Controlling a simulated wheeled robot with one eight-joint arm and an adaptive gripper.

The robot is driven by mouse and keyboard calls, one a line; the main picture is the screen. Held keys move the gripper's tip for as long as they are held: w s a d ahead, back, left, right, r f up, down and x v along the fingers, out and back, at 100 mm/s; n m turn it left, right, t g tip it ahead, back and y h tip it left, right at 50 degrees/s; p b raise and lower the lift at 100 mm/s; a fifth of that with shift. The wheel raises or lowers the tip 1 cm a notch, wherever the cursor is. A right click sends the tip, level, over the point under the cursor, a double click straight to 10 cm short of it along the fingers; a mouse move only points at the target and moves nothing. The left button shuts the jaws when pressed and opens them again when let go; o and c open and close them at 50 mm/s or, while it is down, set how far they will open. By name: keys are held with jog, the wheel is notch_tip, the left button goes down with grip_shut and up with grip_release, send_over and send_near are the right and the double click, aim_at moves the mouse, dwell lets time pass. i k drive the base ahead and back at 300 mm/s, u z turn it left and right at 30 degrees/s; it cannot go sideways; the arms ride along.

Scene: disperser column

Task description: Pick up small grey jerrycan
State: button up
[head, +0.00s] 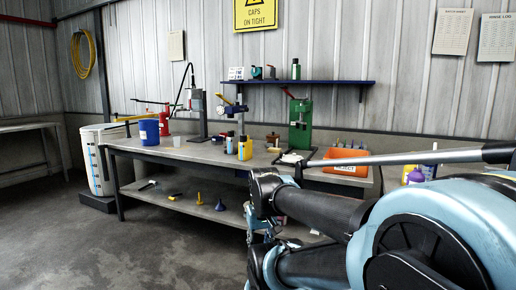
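On the blue wall shelf (305,82) stands a small dark grey-teal container (256,72) that may be the small grey jerrycan; it is too small in the head view to be sure. A similar small item (270,72) is just right of it. My gripper (258,228) is low in front of the bench, left of my folded arm and well below and apart from the shelf. Its fingers are small and partly hidden by my arm links, so I cannot tell whether they are open.
A large white drum (96,165) stands at left. A green bottle (296,69) is on the shelf. The left floor is clear.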

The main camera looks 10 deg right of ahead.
aim_at(231, 143)
jog(key=z, duration=0.1)
jog(key=i, duration=1)
jog(key=u, duration=0.05)
